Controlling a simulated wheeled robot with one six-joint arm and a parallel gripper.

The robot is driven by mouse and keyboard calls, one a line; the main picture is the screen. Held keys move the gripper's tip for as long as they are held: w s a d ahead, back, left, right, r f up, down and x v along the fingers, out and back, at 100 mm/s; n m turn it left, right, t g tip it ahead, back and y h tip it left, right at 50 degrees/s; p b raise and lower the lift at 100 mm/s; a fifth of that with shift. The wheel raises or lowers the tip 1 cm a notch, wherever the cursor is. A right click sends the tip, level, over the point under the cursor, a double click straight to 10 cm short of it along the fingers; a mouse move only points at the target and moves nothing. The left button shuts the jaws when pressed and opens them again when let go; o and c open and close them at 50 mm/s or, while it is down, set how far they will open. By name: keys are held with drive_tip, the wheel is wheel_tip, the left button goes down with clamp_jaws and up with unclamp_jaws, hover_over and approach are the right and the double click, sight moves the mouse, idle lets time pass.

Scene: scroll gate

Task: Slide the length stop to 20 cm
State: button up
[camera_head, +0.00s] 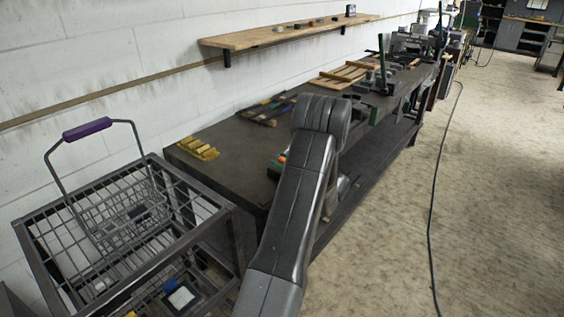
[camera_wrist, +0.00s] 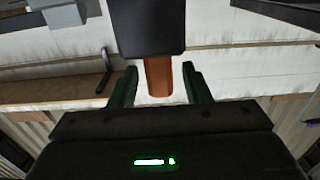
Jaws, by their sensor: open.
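In the wrist view my gripper (camera_wrist: 159,74) shows two dark green fingers standing apart. A reddish-brown, handle-like piece (camera_wrist: 158,76) shows between them, below a dark block (camera_wrist: 147,26). I cannot tell whether the fingers touch the piece. I cannot tell for sure whether the block and brown piece are the length stop, and no scale or 20 cm mark is readable. In the head view my arm covers part of the workbench (camera_head: 233,140), and my gripper is hidden. A small orange spot (camera_head: 282,159) shows beside my arm.
A wire basket (camera_head: 122,213) with a purple handle stands on a metal rack (camera_head: 225,216) at the left. Yellow pieces (camera_head: 198,148) and tools lie on the bench. A wall shelf (camera_head: 280,35) hangs above. A cable (camera_head: 431,220) crosses the open floor at right.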

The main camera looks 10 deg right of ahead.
drive_tip(key=b+v, duration=0.2)
drive_tip(key=v, duration=1.1)
drive_tip(key=shift+s+d, duration=0.2)
drive_tip(key=p+x, duration=0.2)
drive_tip(key=x, duration=1.2)
drive_tip(key=shift+a+r+p, duration=0.1)
drive_tip(key=shift+p, duration=0.2)
drive_tip(key=shift+s+a+p, duration=0.2)
drive_tip(key=shift+s+p, duration=0.15)
